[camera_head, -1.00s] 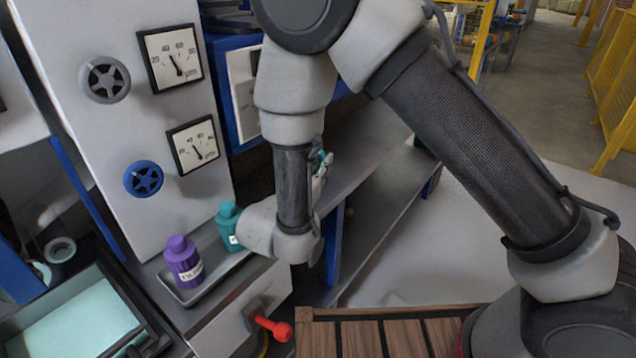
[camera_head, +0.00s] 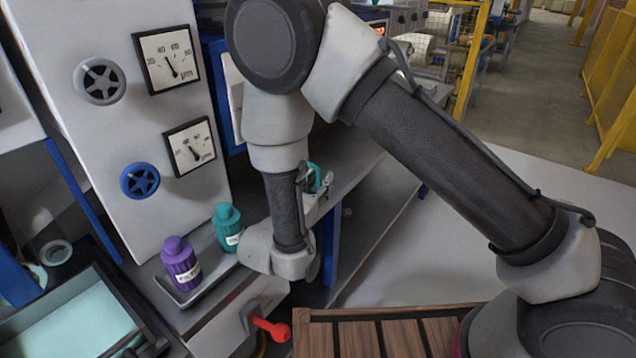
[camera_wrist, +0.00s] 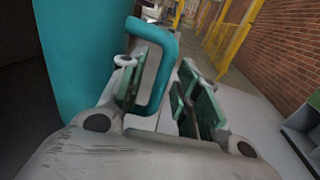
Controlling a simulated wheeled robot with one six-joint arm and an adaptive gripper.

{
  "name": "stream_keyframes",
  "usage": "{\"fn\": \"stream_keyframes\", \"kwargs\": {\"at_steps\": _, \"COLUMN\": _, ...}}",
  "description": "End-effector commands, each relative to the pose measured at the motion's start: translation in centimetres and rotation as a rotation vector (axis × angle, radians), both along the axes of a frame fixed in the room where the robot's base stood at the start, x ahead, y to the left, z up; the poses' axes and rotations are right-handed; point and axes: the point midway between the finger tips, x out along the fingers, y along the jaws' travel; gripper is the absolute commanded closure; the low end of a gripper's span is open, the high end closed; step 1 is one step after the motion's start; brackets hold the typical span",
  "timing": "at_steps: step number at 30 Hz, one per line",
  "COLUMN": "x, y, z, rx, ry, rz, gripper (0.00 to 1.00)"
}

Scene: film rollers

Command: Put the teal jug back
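The teal jug (camera_wrist: 85,60) fills the left of the wrist view, its looped handle pointing right. In the head view only a small teal part of it (camera_head: 313,177) shows behind my arm. My gripper (camera_wrist: 163,88) is at the handle with its fingers apart. The handle lies between the green-padded fingers, close to the left finger, with a clear gap to the right finger. The left finger appears to be on the jug-body side of the handle; I cannot tell if it touches. The jug's base is hidden.
A purple bottle (camera_head: 181,264) and a teal bottle (camera_head: 228,227) stand in a narrow tray (camera_head: 205,287) on the machine ledge, left of my wrist. A red-handled lever (camera_head: 272,328) sticks out below. A grey shelf (camera_head: 350,165) runs behind my arm.

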Motion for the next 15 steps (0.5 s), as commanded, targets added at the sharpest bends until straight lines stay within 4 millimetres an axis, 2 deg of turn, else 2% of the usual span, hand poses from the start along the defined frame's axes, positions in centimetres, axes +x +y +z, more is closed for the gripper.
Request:
{"fn": "stream_keyframes", "kwargs": {"at_steps": 8, "x": -0.3, "y": 0.3, "z": 0.3, "rx": 0.001, "ry": 0.000, "rz": 0.002, "gripper": 0.67}}
{"fn": "stream_keyframes", "kwargs": {"at_steps": 11, "x": -1.7, "y": 1.1, "z": 0.3, "rx": 0.000, "ry": 0.000, "rz": 0.005, "gripper": 0.67}}
{"fn": "stream_keyframes", "kwargs": {"at_steps": 15, "x": -4.5, "y": 2.5, "z": 0.3, "rx": 0.000, "ry": 0.000, "rz": 0.007, "gripper": 0.67}}
